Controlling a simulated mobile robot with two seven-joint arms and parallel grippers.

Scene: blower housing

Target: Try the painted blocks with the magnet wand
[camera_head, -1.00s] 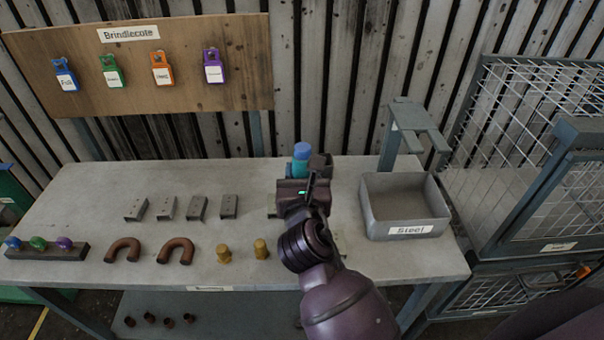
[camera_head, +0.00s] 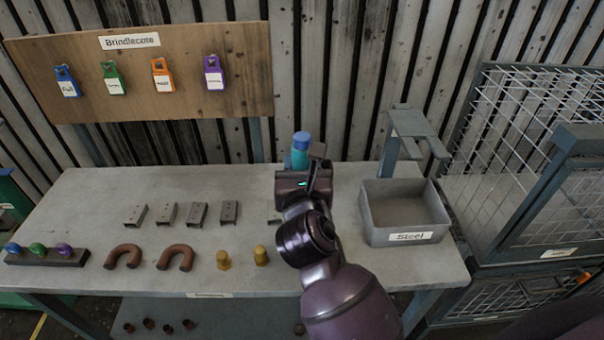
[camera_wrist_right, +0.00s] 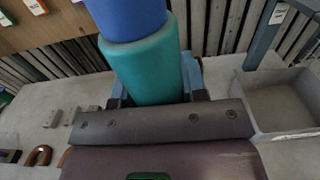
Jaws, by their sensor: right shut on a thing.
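My right gripper (camera_head: 303,172) is shut on a magnet wand (camera_head: 301,143) with a blue end and a teal body. The wand (camera_wrist_right: 145,60) stands upright in the jaws in the right wrist view, and its lower part is hidden. Several grey blocks with small holes (camera_head: 197,214) stand in a row on the table, left of the gripper. One more block (camera_head: 272,216) is mostly hidden behind my right arm. A grey open bin labelled "Steel" (camera_head: 410,237) stands right of the gripper and looks empty. My left gripper is out of view.
On the table (camera_head: 90,190) are brown U-shaped pieces (camera_head: 175,257), yellow plugs (camera_head: 261,255) and a dark rack with coloured knobs (camera_head: 45,257). A forked stand (camera_head: 410,125) rises behind the bin. A wire cage (camera_head: 520,150) is at the right. Coloured tags (camera_head: 163,75) hang on the back board.

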